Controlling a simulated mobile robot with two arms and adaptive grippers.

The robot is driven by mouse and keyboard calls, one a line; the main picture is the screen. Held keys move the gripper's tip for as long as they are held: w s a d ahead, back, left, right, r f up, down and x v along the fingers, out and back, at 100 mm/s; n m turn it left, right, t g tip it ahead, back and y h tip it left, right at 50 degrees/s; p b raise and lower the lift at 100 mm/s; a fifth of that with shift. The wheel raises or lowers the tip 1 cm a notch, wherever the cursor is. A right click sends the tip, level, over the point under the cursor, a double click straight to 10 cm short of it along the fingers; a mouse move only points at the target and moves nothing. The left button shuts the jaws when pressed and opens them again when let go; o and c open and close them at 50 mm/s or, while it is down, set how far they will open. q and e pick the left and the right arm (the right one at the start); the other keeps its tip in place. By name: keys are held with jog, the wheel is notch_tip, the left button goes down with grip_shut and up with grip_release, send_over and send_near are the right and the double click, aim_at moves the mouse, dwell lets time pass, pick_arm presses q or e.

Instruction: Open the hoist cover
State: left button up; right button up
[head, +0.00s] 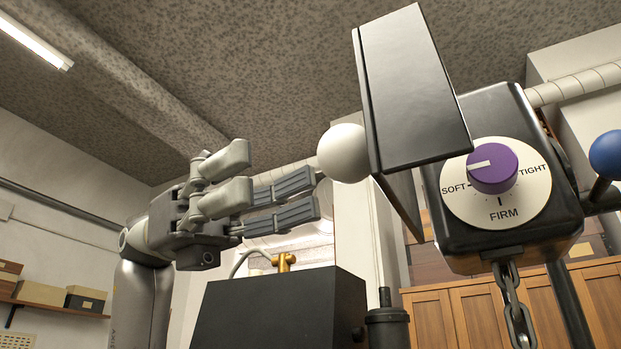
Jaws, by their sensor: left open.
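The hoist (545,215) is a black box at the right with a white dial face marked SOFT, FIRM and TIGHT, a purple knob (493,168) and a chain (513,305) hanging below. The dark hoist cover (412,85) is a tilted panel at the hoist's left side, standing out from the box and overlapping its left edge. A white ball handle (343,153) sits on the cover's left side. My left gripper (318,193) is open and empty, its fingers pointing right, with the tips just below and left of the ball. Whether they touch it I cannot tell. My right gripper is out of view.
A black box (280,310) with a brass fitting (285,261) stands below my left gripper. A blue ball (606,154) on a rod is at the right edge. Wooden cabinets (460,315) stand behind. Open air lies left of the cover's upper part.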

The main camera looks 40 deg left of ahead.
pick_arm(q)
jog(key=a, duration=0.5)
jog(key=shift+a, duration=0.3)
jog(key=shift+s, duration=0.1)
